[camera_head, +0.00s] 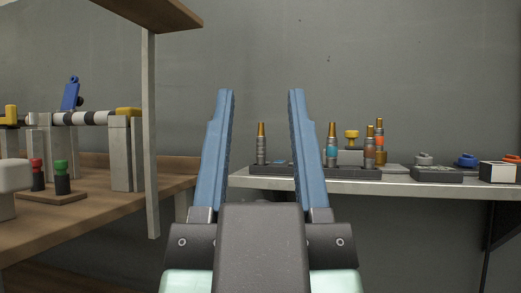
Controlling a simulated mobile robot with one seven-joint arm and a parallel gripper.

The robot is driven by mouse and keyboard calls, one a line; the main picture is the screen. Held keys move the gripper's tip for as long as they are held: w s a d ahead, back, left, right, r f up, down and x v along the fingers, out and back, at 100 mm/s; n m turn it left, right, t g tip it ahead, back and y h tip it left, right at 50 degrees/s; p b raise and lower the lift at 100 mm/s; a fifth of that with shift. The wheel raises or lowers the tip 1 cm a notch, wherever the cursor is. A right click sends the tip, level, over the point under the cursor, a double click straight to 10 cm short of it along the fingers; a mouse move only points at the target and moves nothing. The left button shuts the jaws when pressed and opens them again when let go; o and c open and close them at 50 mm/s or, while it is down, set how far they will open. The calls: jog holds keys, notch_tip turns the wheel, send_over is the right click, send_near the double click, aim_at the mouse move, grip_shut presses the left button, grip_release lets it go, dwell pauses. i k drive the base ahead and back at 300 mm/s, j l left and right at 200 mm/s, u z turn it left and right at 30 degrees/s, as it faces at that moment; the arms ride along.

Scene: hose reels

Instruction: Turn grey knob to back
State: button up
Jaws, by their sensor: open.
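My gripper (260,92) is in the middle of the view with its two blue fingers apart and pointing up and away. Nothing shows held between them; the wall and part of the far shelf show through the gap. A small grey knob (424,159) sits on a dark grey box (437,175) on the far shelf, to the right of my gripper and apart from it. Its pointing direction is too small to tell. A larger pale knob-like block (10,178) stands at the left edge, partly cut off.
The far shelf (400,188) also holds hose fittings with brass tips (261,130), a blue knob (466,159) and a white-topped box (497,171). A wooden bench (110,212) with a post (150,130) and red and green knobs (61,167) stands at left.

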aim_at(423, 160)
jog(key=i+l+z, duration=0.1)
jog(key=l+z, duration=0.15)
jog(key=i+l+z, duration=0.1)
jog(key=l+z, duration=0.15)
jog(key=i+l, duration=0.15)
jog(key=i, duration=0.15)
jog(key=i+l, duration=0.15)
jog(key=i, duration=0.15)
